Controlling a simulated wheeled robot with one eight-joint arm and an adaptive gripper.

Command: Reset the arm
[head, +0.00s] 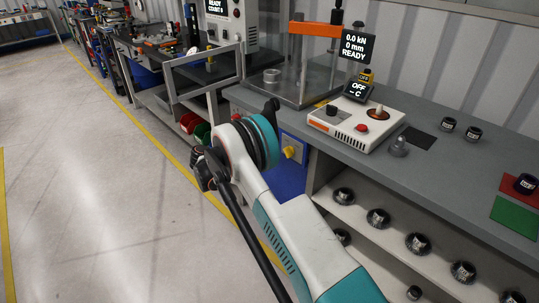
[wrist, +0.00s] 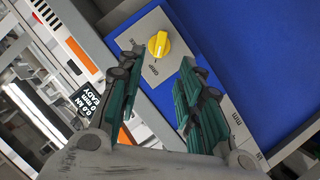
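My arm (head: 285,215) reaches from the lower right of the head view toward the front of the grey workbench. My gripper (wrist: 158,68) shows in the wrist view with its two teal-padded fingers apart and nothing between them. Beyond the fingertips is a yellow knob (wrist: 158,44) on a grey plate, set on a blue panel (wrist: 235,60). The fingers appear apart from the knob. The knob also shows in the head view (head: 289,152), just right of my wrist. In the head view my gripper is mostly hidden behind the wrist.
The workbench (head: 450,170) carries a press (head: 310,60), a white control box (head: 356,125) and several small dark round parts. Shelves below (head: 400,225) hold more of these parts. A wheeled metal cart (head: 205,85) stands beyond my wrist. The floor (head: 90,180) at left is clear.

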